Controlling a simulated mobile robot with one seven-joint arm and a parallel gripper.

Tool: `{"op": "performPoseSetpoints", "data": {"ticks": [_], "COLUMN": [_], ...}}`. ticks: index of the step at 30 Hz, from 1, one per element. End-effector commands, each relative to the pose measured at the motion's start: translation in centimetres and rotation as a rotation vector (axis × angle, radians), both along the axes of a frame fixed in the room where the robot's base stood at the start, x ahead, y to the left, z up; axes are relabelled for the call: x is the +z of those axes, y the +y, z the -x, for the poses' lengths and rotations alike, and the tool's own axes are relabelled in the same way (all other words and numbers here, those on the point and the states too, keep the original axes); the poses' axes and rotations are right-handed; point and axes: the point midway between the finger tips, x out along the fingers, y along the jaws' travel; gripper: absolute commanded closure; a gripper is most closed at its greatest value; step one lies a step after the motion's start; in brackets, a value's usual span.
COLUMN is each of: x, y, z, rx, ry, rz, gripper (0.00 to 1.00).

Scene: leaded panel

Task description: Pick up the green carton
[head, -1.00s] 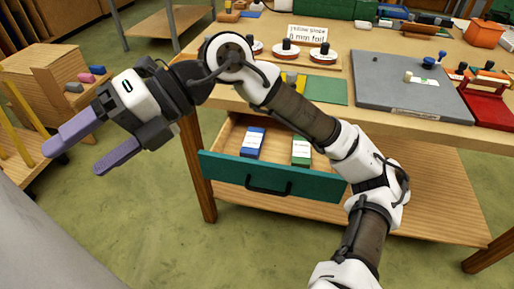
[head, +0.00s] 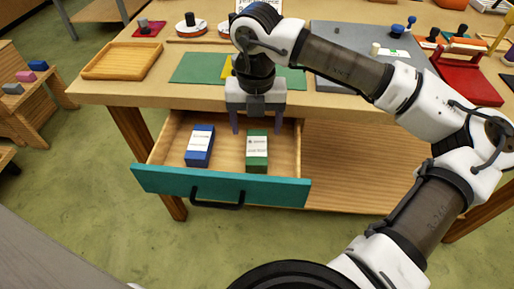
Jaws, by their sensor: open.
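The green carton (head: 257,163) stands in the open drawer, on its right side, with a white label on it. A blue carton (head: 199,158) with a white label is to its left in the same drawer. The drawer has a teal front (head: 166,181) and a black handle. My gripper (head: 257,130) points down at the back of the drawer, its two purple fingers apart and empty. In the picture the fingertips are just above the green carton's far end. I cannot tell the exact height between them.
The wooden bench top (head: 108,92) overhangs the drawer's back. On it are a green mat (head: 197,68), a wooden tray (head: 108,60), a grey plate (head: 330,38) and a red stand (head: 468,85). A wooden stepped rack (head: 60,92) is at the left.

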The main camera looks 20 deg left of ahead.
Motion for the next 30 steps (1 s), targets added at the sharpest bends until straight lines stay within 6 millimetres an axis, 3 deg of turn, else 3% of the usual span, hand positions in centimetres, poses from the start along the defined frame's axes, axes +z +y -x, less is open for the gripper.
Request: {"op": "performPoseSetpoints", "data": {"ticks": [10,18,26,30], "x": [-3.1,-6.7,-7.2,-7.2], "y": [-0.1,-0.3,-0.3,-0.3], "z": [0.3,0.6,0.6,0.6], "rx": [0.002,0.001,0.002,0.002], "ry": [0.003,0.003,0.000,0.001], "rz": [-0.002,-0.003,-0.003,-0.003], "gripper": [0.29,0.29,0.29,0.44]}}
